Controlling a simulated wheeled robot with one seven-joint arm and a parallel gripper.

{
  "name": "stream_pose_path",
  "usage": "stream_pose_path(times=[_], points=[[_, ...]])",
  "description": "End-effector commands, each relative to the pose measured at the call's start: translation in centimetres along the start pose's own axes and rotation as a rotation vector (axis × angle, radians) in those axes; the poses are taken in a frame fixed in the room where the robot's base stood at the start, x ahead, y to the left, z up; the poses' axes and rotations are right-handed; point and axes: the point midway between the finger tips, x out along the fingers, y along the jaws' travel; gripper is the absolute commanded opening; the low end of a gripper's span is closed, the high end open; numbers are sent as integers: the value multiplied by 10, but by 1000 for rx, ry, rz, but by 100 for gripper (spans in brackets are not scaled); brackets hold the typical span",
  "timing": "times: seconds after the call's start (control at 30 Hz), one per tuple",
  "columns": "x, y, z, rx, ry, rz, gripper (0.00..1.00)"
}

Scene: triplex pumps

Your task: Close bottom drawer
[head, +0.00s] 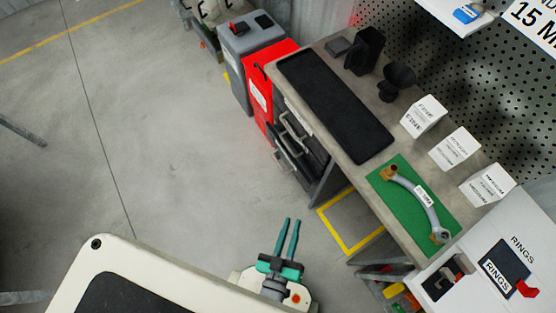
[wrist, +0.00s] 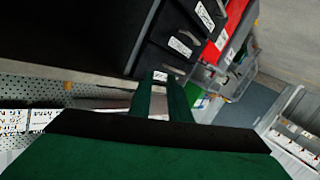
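A black drawer unit sits under the workbench in the head view, with light bar handles on its fronts. The bottom drawer (head: 287,164) appears to stick out from the unit towards the open floor; how far is hard to tell. In the wrist view the dark drawer fronts (wrist: 172,36) carry white labels, and I cannot tell which is the bottom one. My gripper (head: 292,221) has two green fingers, apart with a gap and nothing between them. It is over the floor, below the drawers in the picture and not touching them. Its fingers (wrist: 168,82) also show in the wrist view.
A red cabinet (head: 265,88) and a grey bin (head: 250,48) stand beside the drawers. The workbench (head: 345,165) holds a black mat, white boxes and a green mat with a curved pipe. A yellow floor marking (head: 345,246) lies beneath.

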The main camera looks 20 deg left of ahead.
Motion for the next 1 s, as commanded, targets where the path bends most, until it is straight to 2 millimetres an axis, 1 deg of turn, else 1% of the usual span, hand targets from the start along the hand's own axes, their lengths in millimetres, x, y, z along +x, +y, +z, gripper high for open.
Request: stream_pose_path(times=[0.03, 0.1, 0.17, 0.3, 0.37, 0.5, 0.6, 0.7, 0.83, 1.0], points=[[18, -10, 16, -51, 17, -14, 17], [39, -25, 36, -123, 39, -39, 17], [58, -37, 53, -185, 57, -61, 17], [103, -63, 89, -322, 98, -116, 17], [123, -74, 103, -381, 116, -143, 17], [170, -97, 132, -510, 162, -215, 17], [202, -113, 149, -595, 196, -274, 17], [229, -126, 163, -670, 229, -332, 17], [253, -138, 176, -739, 260, -394, 17], [266, -145, 183, -779, 281, -436, 17]])
